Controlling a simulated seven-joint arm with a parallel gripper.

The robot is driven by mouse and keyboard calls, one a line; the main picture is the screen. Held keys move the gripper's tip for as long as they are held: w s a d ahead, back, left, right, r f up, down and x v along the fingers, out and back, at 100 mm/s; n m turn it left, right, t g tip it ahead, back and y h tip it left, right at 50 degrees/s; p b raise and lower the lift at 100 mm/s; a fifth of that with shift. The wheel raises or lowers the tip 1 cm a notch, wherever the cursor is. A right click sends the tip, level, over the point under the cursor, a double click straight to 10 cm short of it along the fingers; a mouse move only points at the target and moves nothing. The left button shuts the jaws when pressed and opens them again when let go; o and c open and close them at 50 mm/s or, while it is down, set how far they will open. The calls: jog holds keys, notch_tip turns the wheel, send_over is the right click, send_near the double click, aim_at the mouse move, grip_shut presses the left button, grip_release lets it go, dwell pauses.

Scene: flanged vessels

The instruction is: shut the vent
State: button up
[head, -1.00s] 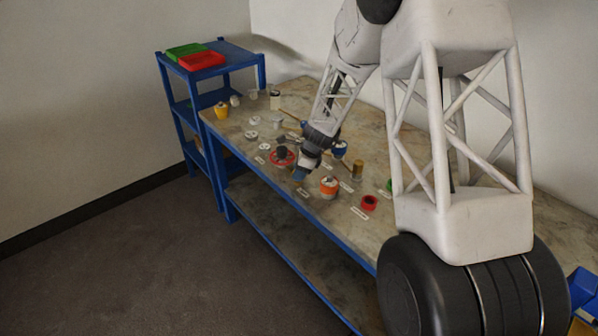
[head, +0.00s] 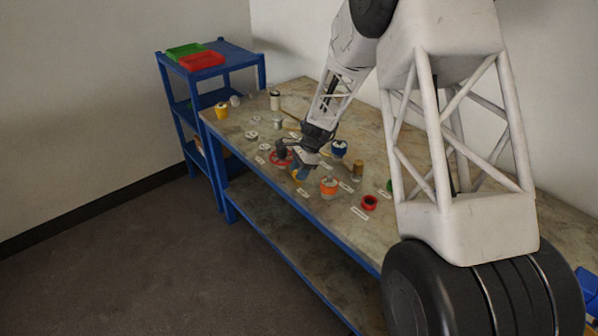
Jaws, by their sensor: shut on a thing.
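My gripper (head: 301,171) is low over the middle of the bench, fingers pointing down. Its fingertips appear closed on a small yellowish part (head: 295,174), mostly hidden by the fingers. A red ring-shaped piece (head: 273,158) lies just left of the gripper, partly covered by a dark part of the wrist. An orange vessel with a pale top (head: 328,188) stands just right of the gripper, apart from it. A blue-topped vessel (head: 340,148) stands behind. I cannot tell from this view which piece is the vent or whether it is open.
A red cup (head: 369,202) and a brass-coloured cylinder (head: 358,169) stand on the right of the bench. A yellow vessel (head: 221,110) and small pale pieces (head: 251,135) stand on the left, with several white labels around. A blue shelf (head: 232,50) holds green and red trays.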

jog(key=n+g, duration=0.1)
jog(key=n, duration=0.2)
jog(key=n+h, duration=0.1)
jog(key=n, duration=0.2)
jog(key=shift+g+h, duration=0.3)
jog(key=shift+g, duration=0.1)
jog(key=n+h, duration=0.1)
jog(key=n, duration=0.2)
jog(key=n+h, duration=0.1)
jog(key=n, duration=0.2)
jog(key=shift+a+g, duration=0.15)
jog(key=shift+g, duration=0.15)
jog(key=o, duration=0.9)
jog(key=shift+w, duration=0.1)
jog(key=v, duration=0.7)
jog(key=shift+r, duration=0.4)
jog(key=shift+w, duration=0.1)
